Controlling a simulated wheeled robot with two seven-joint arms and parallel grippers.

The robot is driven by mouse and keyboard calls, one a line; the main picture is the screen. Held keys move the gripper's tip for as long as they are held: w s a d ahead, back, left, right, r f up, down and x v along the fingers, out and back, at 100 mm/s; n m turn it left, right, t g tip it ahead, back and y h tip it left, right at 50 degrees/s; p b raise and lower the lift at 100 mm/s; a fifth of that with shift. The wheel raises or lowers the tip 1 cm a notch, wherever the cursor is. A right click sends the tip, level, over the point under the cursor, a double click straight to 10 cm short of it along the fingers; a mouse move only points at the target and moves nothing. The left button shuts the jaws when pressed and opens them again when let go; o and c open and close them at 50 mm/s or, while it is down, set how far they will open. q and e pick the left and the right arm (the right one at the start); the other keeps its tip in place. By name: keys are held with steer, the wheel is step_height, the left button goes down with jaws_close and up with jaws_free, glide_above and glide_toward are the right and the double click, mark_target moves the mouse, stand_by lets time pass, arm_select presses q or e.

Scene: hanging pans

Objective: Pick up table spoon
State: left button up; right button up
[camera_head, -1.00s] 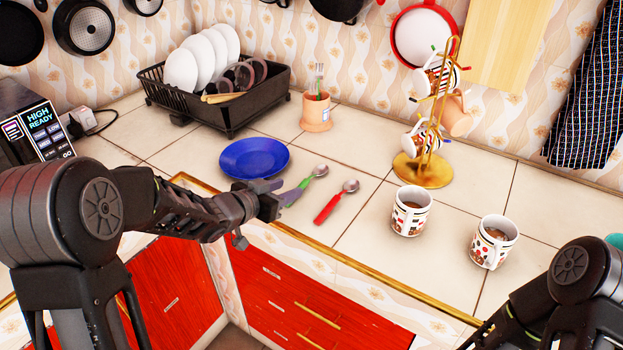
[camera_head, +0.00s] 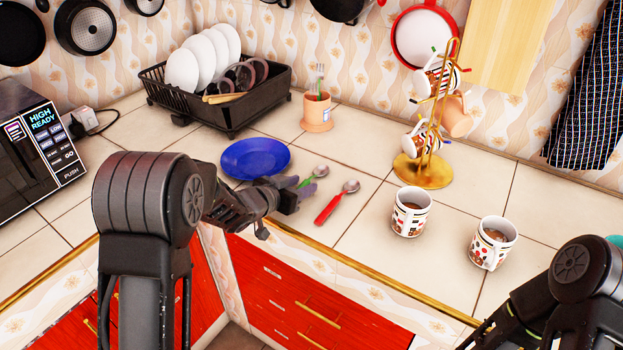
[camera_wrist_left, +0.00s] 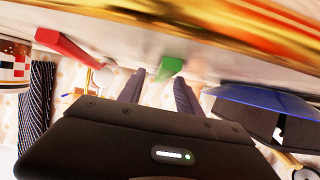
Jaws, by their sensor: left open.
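Two spoons lie on the tiled counter in the head view: one with a green handle (camera_head: 304,182) and one with a red handle (camera_head: 327,211). My left gripper (camera_head: 302,190) is open at the green spoon, its fingers partly covering that handle. In the left wrist view the green handle (camera_wrist_left: 172,67) shows between and beyond the two open fingertips (camera_wrist_left: 158,86), with no clear contact. The red handle (camera_wrist_left: 62,46) is off to the left there. My right arm enters at the lower right of the head view, but its gripper is not visible.
A blue plate (camera_head: 256,157) lies just behind my left gripper. Two patterned mugs (camera_head: 411,212) (camera_head: 493,243) stand to the right.

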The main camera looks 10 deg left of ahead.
arm_select(q)
steer(key=shift+w, duration=0.1)
steer(key=shift+c, duration=0.3)
jaws_close()
stand_by(0.4)
